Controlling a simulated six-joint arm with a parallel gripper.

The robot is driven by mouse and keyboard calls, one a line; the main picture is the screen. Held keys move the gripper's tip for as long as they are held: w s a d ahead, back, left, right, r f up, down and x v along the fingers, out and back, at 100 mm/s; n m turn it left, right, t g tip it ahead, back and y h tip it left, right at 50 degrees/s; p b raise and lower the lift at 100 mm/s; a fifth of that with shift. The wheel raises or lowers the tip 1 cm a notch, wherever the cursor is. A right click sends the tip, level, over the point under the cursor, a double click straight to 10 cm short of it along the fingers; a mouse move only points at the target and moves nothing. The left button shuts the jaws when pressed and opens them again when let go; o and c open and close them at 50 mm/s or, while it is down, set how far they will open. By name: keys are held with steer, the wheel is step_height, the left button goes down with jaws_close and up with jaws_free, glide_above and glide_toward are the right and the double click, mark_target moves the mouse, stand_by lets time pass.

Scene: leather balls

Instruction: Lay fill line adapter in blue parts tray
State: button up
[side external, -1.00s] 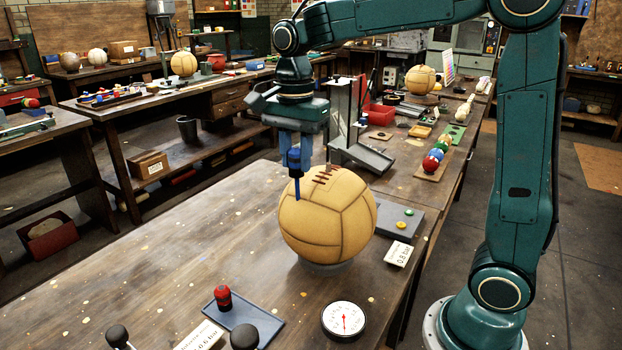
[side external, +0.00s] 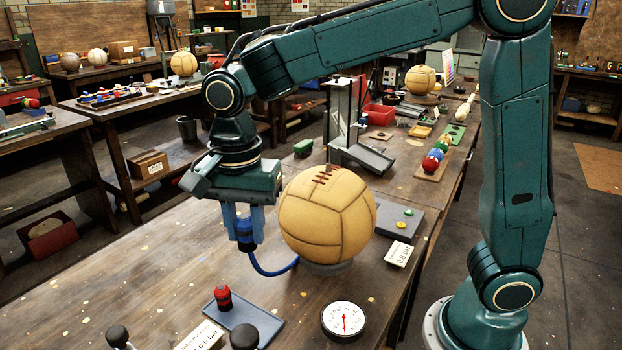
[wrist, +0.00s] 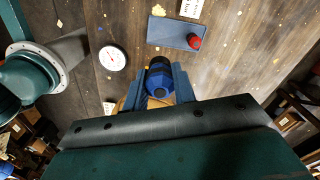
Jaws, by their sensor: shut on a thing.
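My gripper (side external: 243,222) is shut on the fill line adapter (side external: 246,244), a dark blue fitting with a blue hose (side external: 272,272) trailing from its lower end toward the ball's base. It hangs above the table, left of the tan laced leather ball (side external: 327,216). In the wrist view the adapter (wrist: 159,78) sits between the blue fingers (wrist: 162,92). The blue parts tray (side external: 262,322) lies flat at the table's front, below and apart from the gripper. A red and black piece (side external: 223,298) stands at its left end. The tray (wrist: 170,34) also shows in the wrist view.
A round white gauge (side external: 343,320) lies right of the tray. Black knobs (side external: 244,336) and a label card (side external: 203,336) are in front of it. A grey plate with buttons (side external: 402,222) is right of the ball.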

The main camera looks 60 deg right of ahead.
steer(key=shift+f, duration=0.1)
step_height(320, 180, down, 16)
steer(key=shift+r, duration=0.2)
stand_by(0.3)
steer(key=shift+f, duration=0.1)
steer(key=shift+f, duration=2)
steer(key=shift+f, duration=0.1)
steer(key=o, duration=1)
